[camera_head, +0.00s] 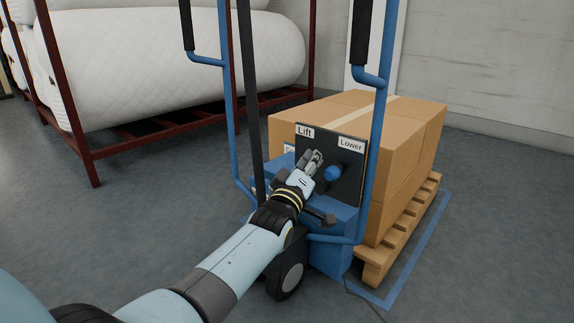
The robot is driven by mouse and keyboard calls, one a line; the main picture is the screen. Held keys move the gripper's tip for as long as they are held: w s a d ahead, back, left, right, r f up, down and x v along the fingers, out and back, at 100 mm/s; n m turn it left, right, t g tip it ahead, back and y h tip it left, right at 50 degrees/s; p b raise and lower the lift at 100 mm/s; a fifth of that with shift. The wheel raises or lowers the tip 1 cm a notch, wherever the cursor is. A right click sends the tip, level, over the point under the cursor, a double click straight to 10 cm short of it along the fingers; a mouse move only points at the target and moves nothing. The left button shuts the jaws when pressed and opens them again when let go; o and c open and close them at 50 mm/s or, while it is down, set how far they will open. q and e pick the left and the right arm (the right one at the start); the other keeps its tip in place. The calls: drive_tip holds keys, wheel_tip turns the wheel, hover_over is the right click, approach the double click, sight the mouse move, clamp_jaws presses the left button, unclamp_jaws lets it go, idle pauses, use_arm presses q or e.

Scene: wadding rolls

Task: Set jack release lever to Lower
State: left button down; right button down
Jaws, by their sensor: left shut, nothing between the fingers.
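The pallet jack (325,224) is blue, with tall side bars and black grips. Its black panel (347,186) has a "Lift" label (306,132) at the upper left and a "Lower" label (350,144) at the upper right. The release lever's blue knob (333,173) sits between them, below the labels, nearer the "Lower" side. My left gripper (314,158) is shut and empty, just left of the knob in the picture, in front of the panel. I cannot tell whether it touches the knob. My right gripper is out of view.
Cardboard boxes (408,150) stand on a wooden pallet (402,243) behind the jack, inside a blue floor outline (420,240). A red rack (80,150) with white wadding rolls (170,62) stands at the left. Grey floor (490,230) is clear at the right.

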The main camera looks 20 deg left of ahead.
use_arm(q)
drive_tip(key=shift+s+d+f+m+h, duration=0.1)
drive_tip(key=shift+s+d+m+h, duration=0.1)
drive_tip(key=shift+d+m, duration=0.4)
drive_tip(key=shift+s+d+f+m+h, duration=0.1)
drive_tip(key=shift+s+d+m+h, duration=0.15)
drive_tip(key=shift+m, duration=0.55)
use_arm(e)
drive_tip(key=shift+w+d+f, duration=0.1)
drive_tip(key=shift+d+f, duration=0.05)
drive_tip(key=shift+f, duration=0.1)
use_arm(q)
drive_tip(key=shift+d+f, duration=0.1)
drive_tip(key=shift+f, duration=0.1)
